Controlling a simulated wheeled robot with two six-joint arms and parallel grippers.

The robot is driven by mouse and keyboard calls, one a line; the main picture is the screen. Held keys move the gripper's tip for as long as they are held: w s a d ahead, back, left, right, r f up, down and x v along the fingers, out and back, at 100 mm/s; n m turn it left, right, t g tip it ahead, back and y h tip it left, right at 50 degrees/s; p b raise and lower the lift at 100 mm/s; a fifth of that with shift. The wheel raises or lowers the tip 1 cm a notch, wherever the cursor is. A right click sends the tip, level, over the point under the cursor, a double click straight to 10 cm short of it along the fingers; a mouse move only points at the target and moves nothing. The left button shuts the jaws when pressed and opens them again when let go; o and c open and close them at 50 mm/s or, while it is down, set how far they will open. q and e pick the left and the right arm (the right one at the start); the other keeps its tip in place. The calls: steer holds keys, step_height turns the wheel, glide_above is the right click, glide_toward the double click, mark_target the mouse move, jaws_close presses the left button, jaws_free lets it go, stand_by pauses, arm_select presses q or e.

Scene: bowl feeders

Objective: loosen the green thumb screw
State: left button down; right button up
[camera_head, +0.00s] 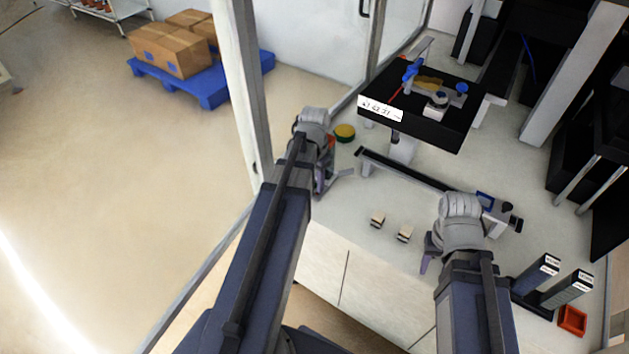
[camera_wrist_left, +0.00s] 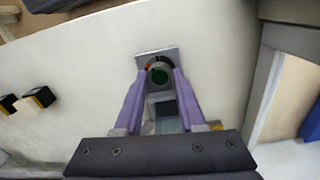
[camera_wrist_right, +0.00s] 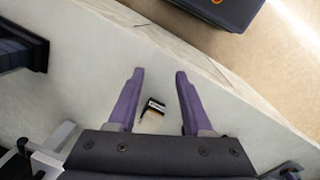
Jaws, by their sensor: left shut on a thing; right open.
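The green thumb screw (camera_wrist_left: 159,76) shows in the left wrist view as a dark green round knob, seen from above, by a grey plate with a dark ring part marked red. My left gripper (camera_wrist_left: 158,70) has its fingertips closed on either side of the knob. In the head view my left gripper (camera_head: 333,178) is low over the left end of the bench, and the screw is hidden there. My right gripper (camera_head: 427,252) is open and empty near the front of the bench; it also shows in the right wrist view (camera_wrist_right: 159,74).
Two small blocks (camera_head: 377,221) (camera_head: 404,234) lie on the bench between my grippers. A yellow-topped green disc (camera_head: 344,131) lies behind my left gripper. A long dark rail (camera_head: 405,170) and a raised black platform (camera_head: 450,128) stand farther back. A red bin (camera_head: 572,320) is at right.

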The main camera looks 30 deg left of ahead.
arm_select(q)
steer(key=n, duration=0.5)
steer(key=shift+n, duration=0.3)
steer(key=n, duration=0.5)
steer(key=shift+n, duration=0.4)
steer(key=c, duration=0.5)
jaws_free()
step_height(320, 180, up, 8)
steer(key=p, duration=0.8)
steer(key=shift+f, duration=0.1)
arm_select(e)
step_height(320, 180, up, 8)
